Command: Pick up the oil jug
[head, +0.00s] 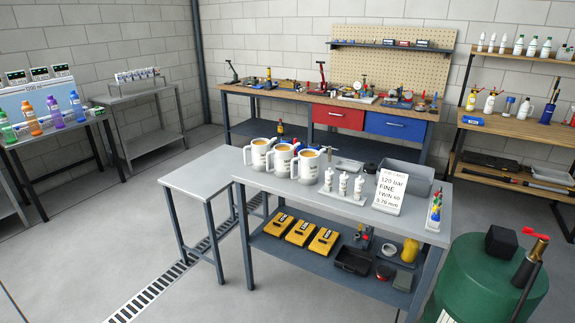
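Three white jugs with handles and amber contents stand upright in a row on the grey table: a left one (259,155), a middle one (280,162) and a right one (308,168). Each has small dark print on its side, too small to read. I cannot tell which one is called the oil jug. The left and middle handles point left; the jugs overlap slightly from here. Neither of my grippers shows, and nothing touches the jugs.
Small white bottles (343,184), a printed card (390,193) and a grey bin (405,175) stand right of the jugs. A lower empty table (205,177) adjoins on the left. A green tank (485,280) stands at front right. The front left floor is open.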

